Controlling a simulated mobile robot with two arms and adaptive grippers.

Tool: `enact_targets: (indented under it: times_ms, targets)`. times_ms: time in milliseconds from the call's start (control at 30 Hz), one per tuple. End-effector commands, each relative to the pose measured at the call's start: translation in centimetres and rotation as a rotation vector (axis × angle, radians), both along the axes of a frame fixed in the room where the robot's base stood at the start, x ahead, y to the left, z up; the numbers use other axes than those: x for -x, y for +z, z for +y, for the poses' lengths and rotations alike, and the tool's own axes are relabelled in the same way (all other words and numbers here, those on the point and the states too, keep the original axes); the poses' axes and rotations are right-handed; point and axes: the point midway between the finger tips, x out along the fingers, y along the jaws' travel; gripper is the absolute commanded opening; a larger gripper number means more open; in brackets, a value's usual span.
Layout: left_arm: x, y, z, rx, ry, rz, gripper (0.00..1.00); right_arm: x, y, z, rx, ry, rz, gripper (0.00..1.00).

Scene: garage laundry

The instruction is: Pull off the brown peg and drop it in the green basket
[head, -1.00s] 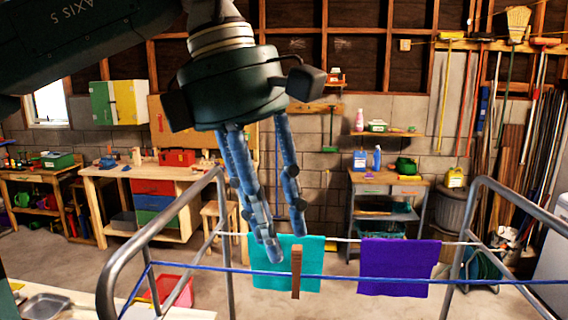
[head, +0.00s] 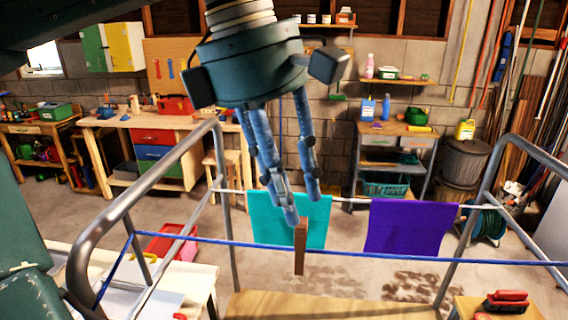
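The brown peg (head: 300,250) hangs upright on the front blue line of the drying rack, in front of the teal cloth. My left gripper (head: 302,207) points down from above. Its blue fingers are apart, with the tips just above and beside the peg's top; I see no grip on it, and contact cannot be told. A green-teal basket (head: 386,189) sits on the lower shelf of the grey cart at the back; I cannot tell if it is the task's green basket. My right gripper is not in view.
The teal cloth (head: 270,222) and a purple cloth (head: 412,228) hang on the line behind. Grey tubular rack frames (head: 150,190) stand at both sides. A red basket (head: 170,240) is at lower left. A wooden surface (head: 330,304) lies below the line.

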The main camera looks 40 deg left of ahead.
Motion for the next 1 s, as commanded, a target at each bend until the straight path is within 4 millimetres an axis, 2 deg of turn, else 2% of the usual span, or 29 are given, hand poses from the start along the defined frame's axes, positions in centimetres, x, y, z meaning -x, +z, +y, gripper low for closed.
enact_targets:
  times_ms: [67, 100, 400, 600, 933, 1000]
  targets:
    - [-0.1, -1.0, -0.2, 0.001, -0.001, 0.001, 0.31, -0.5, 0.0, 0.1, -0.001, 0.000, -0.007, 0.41]
    - [-0.2, -1.9, -0.3, 0.000, 0.001, 0.000, 0.31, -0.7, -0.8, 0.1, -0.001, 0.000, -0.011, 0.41]
    - [-0.7, -4.8, -0.9, 0.000, 0.001, 0.000, 0.31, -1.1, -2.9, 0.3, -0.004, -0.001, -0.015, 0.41]
    - [-0.9, -5.6, -1.1, 0.001, 0.000, -0.001, 0.31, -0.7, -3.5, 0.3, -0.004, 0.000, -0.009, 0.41]
    - [-0.9, -5.6, -1.1, 0.001, 0.000, -0.001, 0.31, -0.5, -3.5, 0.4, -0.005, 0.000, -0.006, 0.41]
    - [-0.9, -5.6, -1.1, 0.001, 0.000, -0.001, 0.19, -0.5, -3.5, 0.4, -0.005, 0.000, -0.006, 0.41]
